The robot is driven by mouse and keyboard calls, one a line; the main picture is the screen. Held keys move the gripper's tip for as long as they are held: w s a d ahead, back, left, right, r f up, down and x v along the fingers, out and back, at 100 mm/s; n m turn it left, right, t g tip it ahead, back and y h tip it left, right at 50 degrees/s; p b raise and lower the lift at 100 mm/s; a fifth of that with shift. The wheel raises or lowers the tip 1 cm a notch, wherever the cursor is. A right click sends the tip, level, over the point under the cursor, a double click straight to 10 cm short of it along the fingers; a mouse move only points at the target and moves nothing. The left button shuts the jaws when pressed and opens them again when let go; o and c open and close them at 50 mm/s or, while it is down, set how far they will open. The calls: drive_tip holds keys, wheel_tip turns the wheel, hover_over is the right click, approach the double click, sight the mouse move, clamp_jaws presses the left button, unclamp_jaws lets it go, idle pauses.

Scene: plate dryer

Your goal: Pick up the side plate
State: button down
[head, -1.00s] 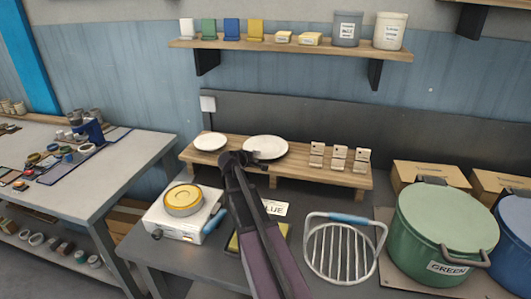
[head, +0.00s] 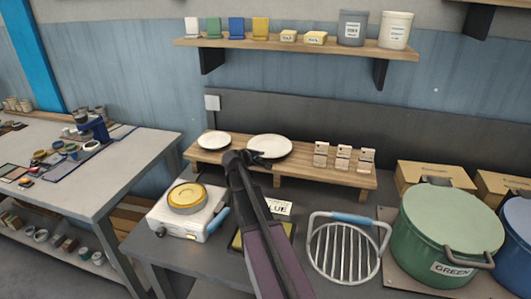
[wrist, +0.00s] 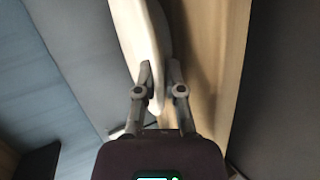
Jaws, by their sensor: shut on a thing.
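Two white plates lie on the low wooden riser (head: 290,177). The smaller plate (head: 213,140) is at the left and nothing touches it. The larger plate (head: 272,146) is to its right. My gripper (head: 262,157) reaches the near left edge of the larger plate. In the wrist view, my gripper (wrist: 163,80) has its fingers either side of a white plate's rim (wrist: 142,40), shut on it. The plate is level on or very close to the riser; I cannot tell if there is a gap. The arm hides a little of its near edge.
Small labelled blocks (head: 343,158) stand at the riser's right end. A wall shelf (head: 300,48) hangs above. A side table (head: 100,190) is at left.

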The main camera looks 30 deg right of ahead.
drive_tip(key=shift+r, duration=0.1)
wheel_tip(320, 180, up, 10)
drive_tip(key=p, duration=1)
idle(0.9)
